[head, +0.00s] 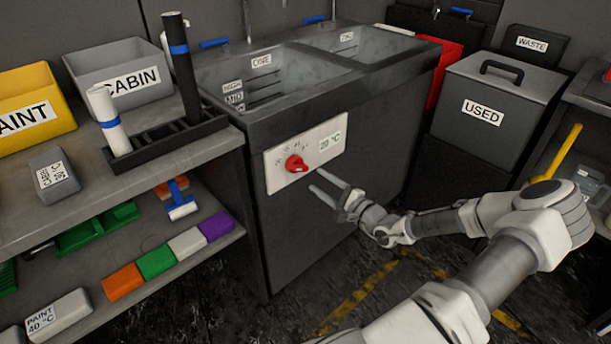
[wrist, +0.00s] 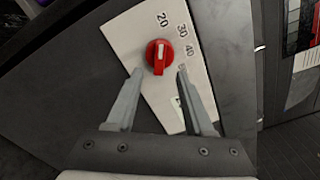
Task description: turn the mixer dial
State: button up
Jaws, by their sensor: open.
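The mixer dial (head: 296,163) is a red round knob with a pale pointer mark, on a white plate (head: 325,150) on the front of the dark sink cabinet. In the wrist view the dial (wrist: 159,56) sits just beyond and between the fingertips, with the numbers 20, 30 and 40 printed around it. Its pale mark points up the picture, near the 20. My gripper (head: 324,184) is open and close in front of the plate, a little right of and below the dial in the head view. The fingers (wrist: 160,72) show nothing held between them.
The sink (head: 270,75) has two basins above the panel. A shelf unit (head: 190,150) with a rack, bins and coloured blocks stands left. A grey bin labelled USED (head: 490,115) stands right. The floor (head: 330,275) below the cabinet looks clear, with yellow markings.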

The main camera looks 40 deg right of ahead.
aim_at(302, 169)
jog(key=w, duration=0.2)
jog(key=w+b, duration=0.1)
jog(key=w, duration=0.3)
jog(key=shift+w+a, duration=0.25)
grip_shut()
